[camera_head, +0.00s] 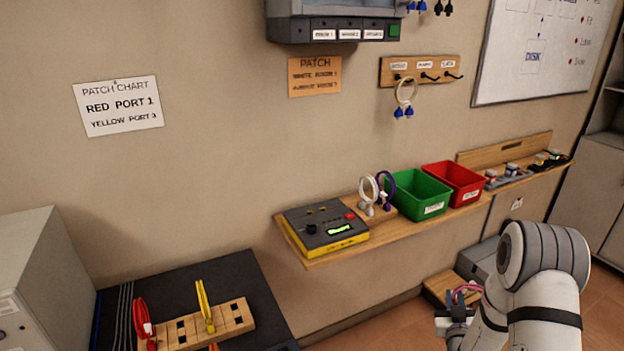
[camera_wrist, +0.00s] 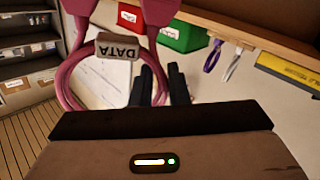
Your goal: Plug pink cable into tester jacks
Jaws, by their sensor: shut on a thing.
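The pink cable (camera_wrist: 68,88) is looped, with a grey tag reading DATA (camera_wrist: 117,55) and two pink plugs at the top edge of the wrist view. My gripper (camera_wrist: 163,75) is shut on the cable beside the tag; the exact grip is partly hidden. In the head view my gripper (camera_head: 456,318) is low at the right, and a bit of the pink cable (camera_head: 469,290) shows beside it. The tester (camera_head: 326,230), a dark box with yellow sides and a lit green display, sits on the wall shelf, up and left of my gripper. Its yellow side (camera_wrist: 290,76) shows in the wrist view.
White and purple cables (camera_head: 369,194) stand by the tester. Green (camera_head: 420,207) and red (camera_head: 467,195) bins are farther right on the wooden shelf (camera_head: 330,257). A wooden block (camera_head: 229,323) with red and yellow cables lies on the dark bench. A hook rail (camera_head: 421,70) hangs above.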

